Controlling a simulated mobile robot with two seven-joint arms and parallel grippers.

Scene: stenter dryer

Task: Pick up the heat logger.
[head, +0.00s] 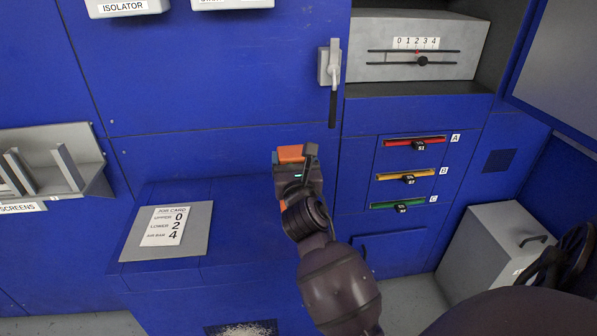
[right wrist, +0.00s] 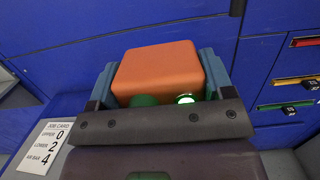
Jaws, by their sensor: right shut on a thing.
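The heat logger is an orange block with rounded edges (right wrist: 158,70), seen close up in the right wrist view. In the head view its orange top (head: 290,153) shows just beyond my right gripper (head: 297,170). My right gripper (right wrist: 158,90) is shut on it, with a blue-grey finger against each side. The logger's lower part is hidden by the gripper. I cannot tell whether it touches the blue surface below. My left gripper is in neither view.
A job card (head: 167,226) lies on a grey plate on the blue ledge (head: 230,225), left of my arm. A lever switch (head: 333,75) is on the panel above. Red, yellow and green sliders (head: 410,176) are to the right. A grey box (head: 490,250) stands at lower right.

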